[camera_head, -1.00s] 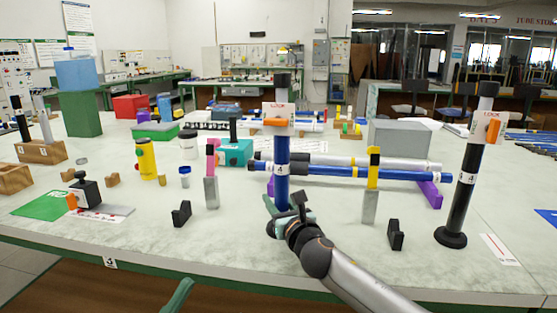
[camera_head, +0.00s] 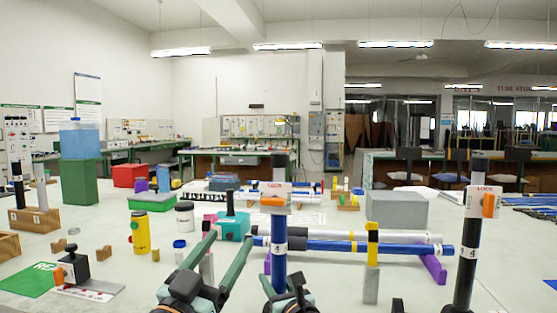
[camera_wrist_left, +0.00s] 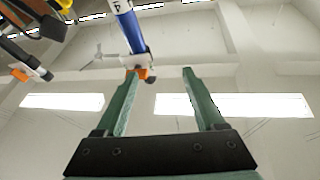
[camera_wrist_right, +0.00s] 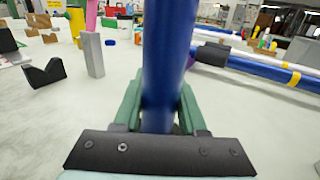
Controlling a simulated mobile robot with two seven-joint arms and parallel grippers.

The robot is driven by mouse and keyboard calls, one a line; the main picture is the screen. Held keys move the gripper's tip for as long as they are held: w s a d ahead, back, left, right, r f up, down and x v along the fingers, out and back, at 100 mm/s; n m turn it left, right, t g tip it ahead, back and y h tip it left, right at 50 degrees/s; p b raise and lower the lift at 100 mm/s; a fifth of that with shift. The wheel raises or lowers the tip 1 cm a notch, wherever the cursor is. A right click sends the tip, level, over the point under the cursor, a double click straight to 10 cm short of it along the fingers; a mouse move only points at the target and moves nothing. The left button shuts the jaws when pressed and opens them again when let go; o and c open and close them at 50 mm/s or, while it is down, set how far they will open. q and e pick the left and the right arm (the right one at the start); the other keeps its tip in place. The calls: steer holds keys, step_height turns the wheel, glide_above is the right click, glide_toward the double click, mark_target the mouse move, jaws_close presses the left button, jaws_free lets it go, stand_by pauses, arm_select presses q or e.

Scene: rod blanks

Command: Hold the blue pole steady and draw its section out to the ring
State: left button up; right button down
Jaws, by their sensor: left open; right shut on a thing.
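The blue pole (camera_head: 279,246) stands upright in the head view. It has a white LOCK collar with an orange lever (camera_head: 273,201) and a black top (camera_head: 279,162). My right gripper (camera_head: 281,278) is shut on the lower part of the pole; its wrist view shows the blue shaft (camera_wrist_right: 165,65) between the fingers. My left gripper (camera_head: 231,235) is open and empty, left of the pole below the collar. Its wrist view, looking up, shows the blue shaft (camera_wrist_left: 130,32) and collar beyond the fingers. I cannot make out a ring on the pole.
A black pole (camera_head: 468,250) with a LOCK collar stands at the right. A blue tube (camera_head: 340,247) lies on purple supports behind the pole. A grey block with a yellow piece (camera_head: 372,244) stands nearby. A yellow bottle (camera_head: 140,232) and teal box (camera_head: 233,227) are left.

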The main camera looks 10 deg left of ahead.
arm_select(q)
step_height(320, 180, up, 6)
steer(key=w+g, duration=0.2)
steer(key=w, duration=0.1)
steer(key=g, duration=0.3)
glide_toward(275, 160)
steer(key=shift+h, duration=0.3)
steer(key=x, duration=1.1)
steer(key=shift+w, duration=0.25)
steer(key=shift+a, duration=0.1)
jaws_close()
stand_by(0.3)
